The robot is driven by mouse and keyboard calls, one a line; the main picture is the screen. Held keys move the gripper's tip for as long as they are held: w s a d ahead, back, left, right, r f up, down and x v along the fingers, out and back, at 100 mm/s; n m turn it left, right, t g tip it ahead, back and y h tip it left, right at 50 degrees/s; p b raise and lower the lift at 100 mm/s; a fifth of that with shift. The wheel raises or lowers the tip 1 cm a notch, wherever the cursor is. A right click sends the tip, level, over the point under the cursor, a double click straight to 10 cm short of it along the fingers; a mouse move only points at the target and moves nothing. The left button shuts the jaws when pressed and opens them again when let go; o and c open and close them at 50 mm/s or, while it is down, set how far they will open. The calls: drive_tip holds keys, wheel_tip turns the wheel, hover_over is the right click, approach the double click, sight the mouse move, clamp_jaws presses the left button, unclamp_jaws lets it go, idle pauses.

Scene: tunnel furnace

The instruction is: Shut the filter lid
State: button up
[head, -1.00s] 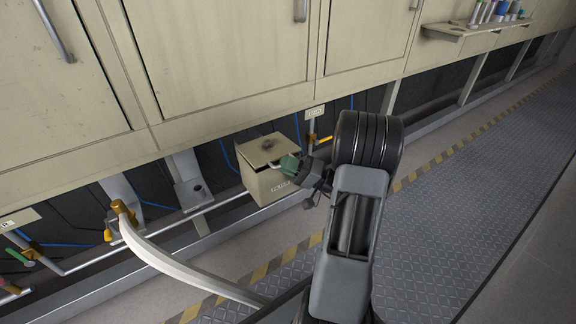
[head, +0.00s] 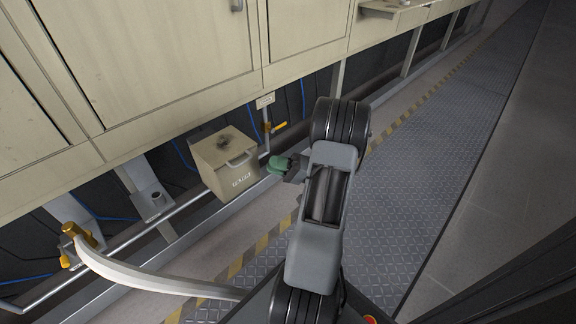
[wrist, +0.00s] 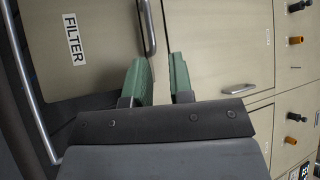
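The filter box (head: 236,183) is a beige box under the cabinets, left of my gripper in the head view. Its lid (head: 210,150), with a dark stain on top, lies on the box and looks shut, with no clear gap. The lid's handle (head: 240,159) is at the front edge; in the wrist view the handle (wrist: 148,28) is just left of and beyond the fingers. The FILTER label (wrist: 73,38) also shows there. My gripper (head: 280,164), with green fingertips, is beside the box, clear of the handle. In the wrist view my gripper (wrist: 161,76) is open and empty.
Beige cabinets (head: 170,60) rise above the box. A pale curved hose (head: 150,280) is at lower left. The walkway (head: 420,180) at right is clear.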

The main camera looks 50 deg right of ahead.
drive_tip(key=shift+v, duration=2.25)
drive_tip(key=a+r+n+g+h+p, duration=0.4)
drive_tip(key=a+r+g+p, duration=1.2)
drive_tip(key=a+r+p, duration=0.6)
drive_tip(key=s+a+r+n+t+h+p, duration=0.1)
drive_tip(key=r+t+h+p, duration=0.1)
drive_tip(key=r+h+p, duration=0.3)
drive_tip(key=s+a+r+n+t+h+p, duration=0.1)
drive_tip(key=r+h+p, duration=0.4)
drive_tip(key=r+p, duration=0.6)
wheel_tip(320, 180, up, 7)
drive_tip(key=shift+s+a+r+t+h, duration=0.15)
drive_tip(key=shift+s+a+t+h, duration=0.3)
drive_tip(key=shift+s, duration=0.1)
